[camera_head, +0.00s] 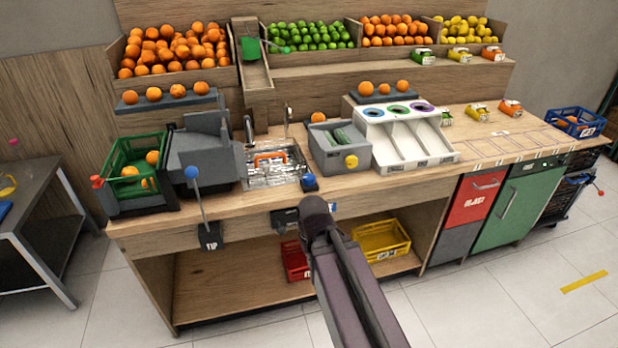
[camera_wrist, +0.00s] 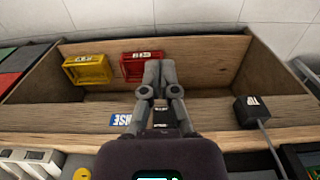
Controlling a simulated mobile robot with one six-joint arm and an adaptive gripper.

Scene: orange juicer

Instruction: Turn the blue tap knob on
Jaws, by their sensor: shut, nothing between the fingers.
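A small blue knob (camera_head: 310,183) sits on a dark base at the counter's front edge, right of the steel sink (camera_head: 270,178), in the head view. The slim tap (camera_head: 287,118) stands behind the sink. My gripper (camera_wrist: 160,68) is shut and empty, seen in the wrist view below the counter edge, in front of the open shelf. In the head view my arm hides part of the counter front just below the knob. The knob does not show in the wrist view.
A tall lever with a blue ball (camera_head: 192,172) stands left of the sink. A grey bin with a yellow knob (camera_head: 351,161) is to the right. A blue label (camera_head: 332,208) is on the counter front. Red (camera_wrist: 142,65) and yellow (camera_wrist: 88,69) crates sit on the lower shelf.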

